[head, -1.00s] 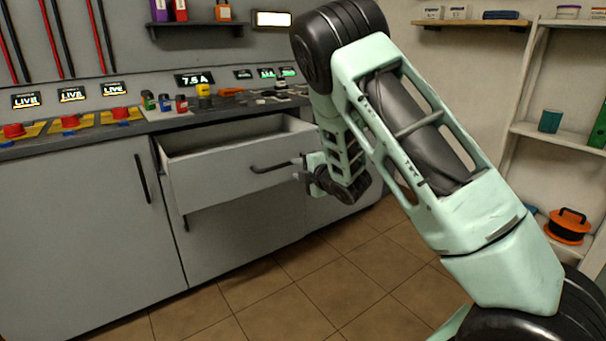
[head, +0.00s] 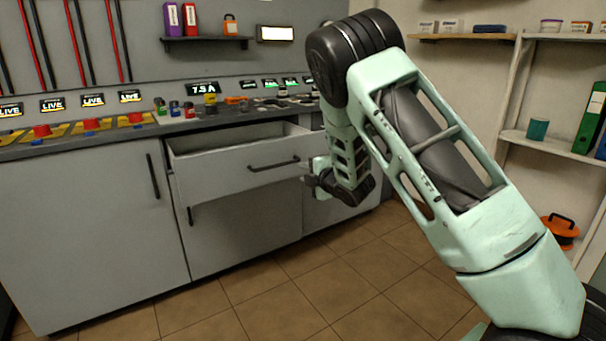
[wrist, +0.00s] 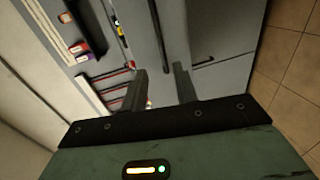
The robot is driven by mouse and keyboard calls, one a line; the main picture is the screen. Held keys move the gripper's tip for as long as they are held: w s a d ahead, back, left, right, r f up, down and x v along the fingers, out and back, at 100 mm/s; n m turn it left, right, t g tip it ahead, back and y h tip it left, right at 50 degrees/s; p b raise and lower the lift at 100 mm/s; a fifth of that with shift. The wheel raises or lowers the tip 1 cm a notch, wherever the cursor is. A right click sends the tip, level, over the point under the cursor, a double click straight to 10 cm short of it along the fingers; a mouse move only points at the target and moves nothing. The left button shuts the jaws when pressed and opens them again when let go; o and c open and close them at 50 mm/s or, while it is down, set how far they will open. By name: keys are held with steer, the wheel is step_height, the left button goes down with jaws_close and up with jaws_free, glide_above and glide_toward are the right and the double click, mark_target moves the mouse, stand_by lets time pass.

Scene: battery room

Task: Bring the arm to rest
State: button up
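My arm, pale green and black, is bent in the head view, with its elbow high and its forearm hanging down. My gripper (head: 318,182) is at its lower end, in front of the right part of the open drawer (head: 222,178). In the wrist view my gripper (wrist: 160,88) shows two dark fingers standing apart with nothing between them. Past the fingers are the grey cabinet and counter, seen tilted. The drawer is pulled out of the grey cabinet (head: 90,220), and the part of its inside that shows looks empty.
The counter (head: 70,147) carries red buttons on yellow plates and small coloured bottles. Shelving (head: 560,145) with a teal cup, green binder and orange reel stands at right. The tiled floor (head: 270,300) before the cabinet is clear.

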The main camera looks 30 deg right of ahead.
steer(key=shift+a, duration=0.1)
steer(key=s+a+m+g+y, duration=0.1)
steer(key=s+a+m+g, duration=0.3)
steer(key=s+a, duration=0.5)
steer(key=s+a+m+g, duration=0.35)
steer(key=s+a, duration=0.25)
steer(key=a, duration=0.6)
steer(key=s+a+r+m+g, duration=0.15)
steer(key=s+a+g, duration=0.25)
steer(key=s, duration=1.1)
steer(key=s+a+m+g, duration=0.2)
steer(key=s+a+g, duration=0.2)
steer(key=s, duration=1.1)
step_height(320, 180, up, 22)
steer(key=h+p, duration=0.1)
steer(key=p, duration=2.1)
steer(key=shift+s+d, duration=0.15)
steer(key=shift+s, duration=0.25)
steer(key=shift+r, duration=0.1)
